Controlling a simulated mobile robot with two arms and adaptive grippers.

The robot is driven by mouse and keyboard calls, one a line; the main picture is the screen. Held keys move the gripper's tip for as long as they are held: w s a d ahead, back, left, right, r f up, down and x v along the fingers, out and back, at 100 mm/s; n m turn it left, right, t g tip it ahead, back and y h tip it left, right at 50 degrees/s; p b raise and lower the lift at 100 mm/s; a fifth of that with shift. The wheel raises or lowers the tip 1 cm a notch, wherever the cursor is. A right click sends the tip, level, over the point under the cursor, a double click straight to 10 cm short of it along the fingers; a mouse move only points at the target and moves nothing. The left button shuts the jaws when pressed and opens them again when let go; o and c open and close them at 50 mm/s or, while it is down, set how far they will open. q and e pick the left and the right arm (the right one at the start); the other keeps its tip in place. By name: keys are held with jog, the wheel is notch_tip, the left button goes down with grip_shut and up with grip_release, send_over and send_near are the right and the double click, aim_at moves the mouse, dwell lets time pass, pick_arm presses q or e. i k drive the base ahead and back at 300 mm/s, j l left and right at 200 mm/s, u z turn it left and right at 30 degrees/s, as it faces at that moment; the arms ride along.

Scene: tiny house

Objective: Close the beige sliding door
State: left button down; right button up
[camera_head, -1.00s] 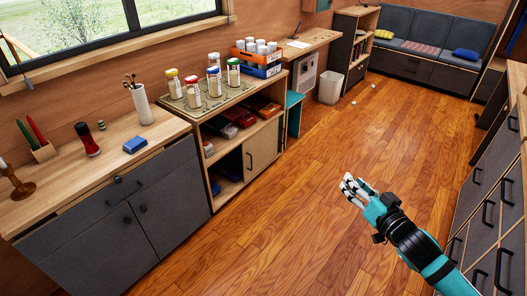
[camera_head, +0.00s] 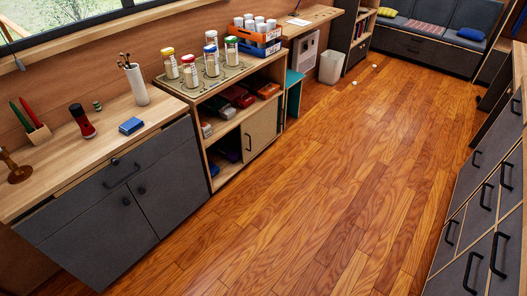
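The beige sliding door (camera_head: 262,129) is a pale wooden panel with a small dark handle near its left edge. It covers the right part of the lower compartment of the low shelf unit (camera_head: 196,107). The left part of that compartment is open, and dark red and blue items (camera_head: 229,148) show inside. Neither of my grippers is in view.
Jars (camera_head: 189,71) stand on the shelf unit's top. A grey cabinet (camera_head: 124,195) adjoins it on the left. Grey drawers (camera_head: 475,205) line the right side. A white bin (camera_head: 330,68) stands farther back. The wooden floor (camera_head: 300,200) between is mostly clear.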

aim_at(256, 132)
jog(key=i+l+u, duration=0.1)
jog(key=i+l, duration=0.3)
jog(key=i, duration=0.25)
jog(key=i+l+u, duration=0.15)
jog(key=i+l, duration=0.25)
jog(key=i, duration=0.25)
jog(key=i+l+u, duration=0.1)
jog(key=i+l, duration=0.45)
jog(key=i+j, duration=0.05)
